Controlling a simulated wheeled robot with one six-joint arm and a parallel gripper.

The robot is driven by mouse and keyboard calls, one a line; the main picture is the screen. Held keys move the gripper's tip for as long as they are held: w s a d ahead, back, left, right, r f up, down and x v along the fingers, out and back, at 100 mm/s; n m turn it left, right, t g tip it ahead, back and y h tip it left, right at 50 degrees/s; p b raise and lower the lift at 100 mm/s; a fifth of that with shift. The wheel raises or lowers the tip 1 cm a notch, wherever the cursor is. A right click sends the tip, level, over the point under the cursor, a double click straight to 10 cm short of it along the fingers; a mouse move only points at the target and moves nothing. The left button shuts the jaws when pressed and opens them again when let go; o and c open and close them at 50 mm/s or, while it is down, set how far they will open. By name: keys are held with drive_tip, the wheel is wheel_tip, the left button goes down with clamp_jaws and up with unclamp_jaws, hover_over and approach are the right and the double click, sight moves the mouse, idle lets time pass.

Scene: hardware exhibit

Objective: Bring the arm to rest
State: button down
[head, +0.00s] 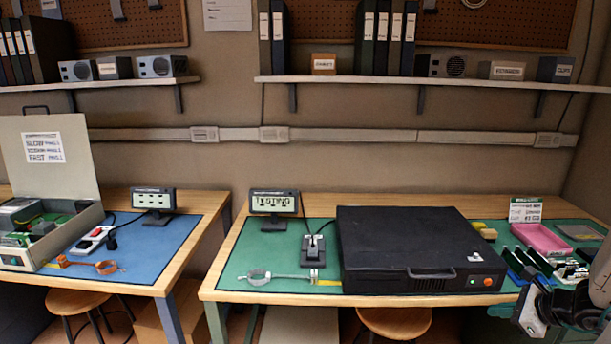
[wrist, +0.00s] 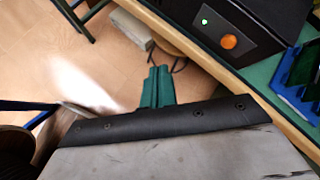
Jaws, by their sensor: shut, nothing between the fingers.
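My gripper (wrist: 157,74) shows in the wrist view as two green fingers close together, with nothing between them. It hangs past the front edge of the right bench, above the floor. In the head view part of my arm (head: 568,306) shows at the lower right corner, in front of the right end of the bench. The fingertips are hard to make out there.
A black case (head: 405,245) with an orange button stands on the green mat of the right bench (head: 285,298). Blue racks (head: 520,266) and a pink tray (head: 541,238) lie beside it. A stool (head: 396,321) is below. A blue-matted bench stands left.

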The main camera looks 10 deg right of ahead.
drive_tip(key=s+a+r+n+g+y, duration=0.1)
drive_tip(key=a+r+n+g+y, duration=0.1)
drive_tip(key=a+r+n, duration=0.3)
drive_tip(key=a+r+n+g+y, duration=0.1)
drive_tip(key=a+r+n, duration=0.25)
drive_tip(key=a, duration=0.35)
drive_tip(key=s+a+r+n+g+h, duration=0.4)
drive_tip(key=s+a+r+n+h, duration=0.2)
drive_tip(key=s+a+r+n, duration=0.9)
drive_tip(key=a+n, duration=0.2)
drive_tip(key=n, duration=0.2)
drive_tip(key=shift+s+a+g, duration=0.2)
drive_tip(key=shift+a+g, duration=0.1)
drive_tip(key=shift+a, duration=0.1)
drive_tip(key=shift+r+n, duration=0.1)
drive_tip(key=shift+n, duration=0.15)
idle(0.7)
